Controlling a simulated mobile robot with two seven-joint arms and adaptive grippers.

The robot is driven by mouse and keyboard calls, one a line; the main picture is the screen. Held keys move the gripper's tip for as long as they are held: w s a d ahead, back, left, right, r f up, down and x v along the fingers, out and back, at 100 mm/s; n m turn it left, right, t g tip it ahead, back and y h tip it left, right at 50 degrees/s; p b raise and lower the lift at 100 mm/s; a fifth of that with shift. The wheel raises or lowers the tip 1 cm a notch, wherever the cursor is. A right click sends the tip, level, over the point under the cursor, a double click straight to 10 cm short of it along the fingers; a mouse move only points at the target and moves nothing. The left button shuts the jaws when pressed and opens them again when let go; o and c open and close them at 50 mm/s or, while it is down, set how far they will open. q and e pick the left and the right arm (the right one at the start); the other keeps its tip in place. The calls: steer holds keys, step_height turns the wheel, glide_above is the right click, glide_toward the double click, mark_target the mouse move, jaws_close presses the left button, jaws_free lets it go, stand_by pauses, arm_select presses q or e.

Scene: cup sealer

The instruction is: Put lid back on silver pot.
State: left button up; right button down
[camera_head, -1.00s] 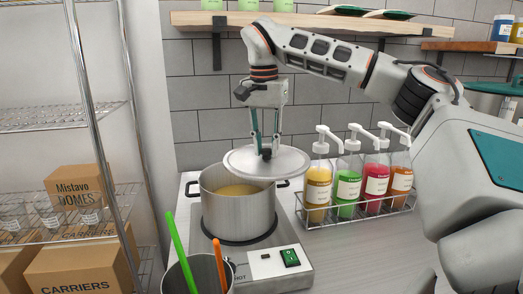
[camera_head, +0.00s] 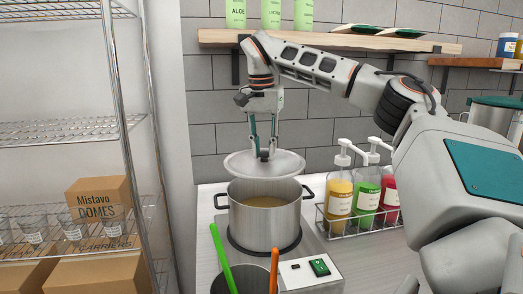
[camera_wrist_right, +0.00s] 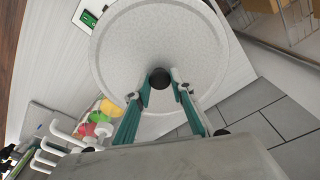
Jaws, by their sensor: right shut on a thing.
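The silver pot (camera_head: 264,219) stands on the hot plate, with yellowish liquid inside and a dark handle on each side. My right gripper (camera_head: 264,152) is above the pot, shut on the black knob of the round grey lid (camera_head: 240,166). The lid is held roughly level just above the pot, over its back part, and the liquid shows below its front edge. In the right wrist view the lid (camera_wrist_right: 125,45) fills the middle, with the right gripper's fingertips (camera_wrist_right: 160,84) at its knob. My left gripper is not in view.
The hot plate (camera_head: 312,279) has a green switch. In front, a metal container (camera_head: 232,282) holds a green and an orange utensil. A wire rack of pump bottles (camera_head: 340,196) stands right of the pot. Metal shelves (camera_head: 60,130) with boxes are at left.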

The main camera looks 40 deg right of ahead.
mark_target(264, 161)
steer(key=shift+f, duration=3.15)
steer(key=shift+f, duration=0.15)
steer(key=c, duration=1.2)
jaws_free()
steer(key=shift+r, duration=3.5)
jaws_close()
